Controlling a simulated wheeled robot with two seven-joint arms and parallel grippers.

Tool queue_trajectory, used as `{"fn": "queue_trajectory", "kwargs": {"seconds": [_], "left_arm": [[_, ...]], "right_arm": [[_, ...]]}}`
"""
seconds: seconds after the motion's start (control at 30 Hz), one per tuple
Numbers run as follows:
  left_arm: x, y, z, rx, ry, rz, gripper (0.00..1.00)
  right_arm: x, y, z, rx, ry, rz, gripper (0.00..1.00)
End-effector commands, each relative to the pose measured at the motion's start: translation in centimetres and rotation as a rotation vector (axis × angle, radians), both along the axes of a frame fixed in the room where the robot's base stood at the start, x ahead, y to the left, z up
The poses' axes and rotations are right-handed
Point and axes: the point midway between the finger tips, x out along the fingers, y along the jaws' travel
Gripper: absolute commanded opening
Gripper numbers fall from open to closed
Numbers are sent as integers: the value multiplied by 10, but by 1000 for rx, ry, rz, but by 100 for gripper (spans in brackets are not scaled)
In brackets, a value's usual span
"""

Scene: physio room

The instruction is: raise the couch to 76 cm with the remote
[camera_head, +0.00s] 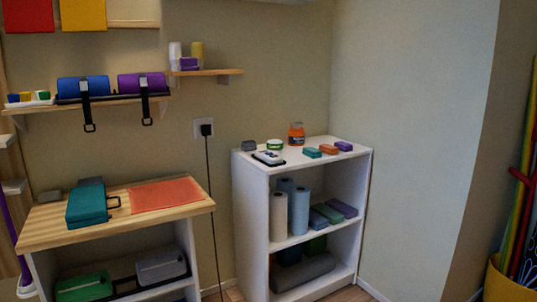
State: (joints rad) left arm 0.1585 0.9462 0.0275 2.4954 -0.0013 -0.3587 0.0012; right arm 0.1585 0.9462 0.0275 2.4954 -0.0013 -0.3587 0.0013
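No couch shows in the head view. I cannot make out a certain remote. A small white-and-dark item (269,158) lies on top of the white shelf unit (246,188), near its front left, but it is too small to identify. Neither of my grippers is in view.
A wooden-topped table (88,229) at left bears a teal case (87,206) and an orange mat (165,194). A black cord (212,210) hangs from a wall socket (204,128). A yellow bin (508,287) stands at lower right. Little floor shows.

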Motion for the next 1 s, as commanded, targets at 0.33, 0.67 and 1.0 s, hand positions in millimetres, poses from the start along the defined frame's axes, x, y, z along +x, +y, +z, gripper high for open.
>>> {"fn": "queue_trajectory", "kwargs": {"seconds": [0.33,0.67,1.0], "left_arm": [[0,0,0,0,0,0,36],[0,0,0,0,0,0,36],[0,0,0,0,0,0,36]], "right_arm": [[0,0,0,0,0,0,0],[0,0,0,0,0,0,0],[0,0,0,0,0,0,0]]}}
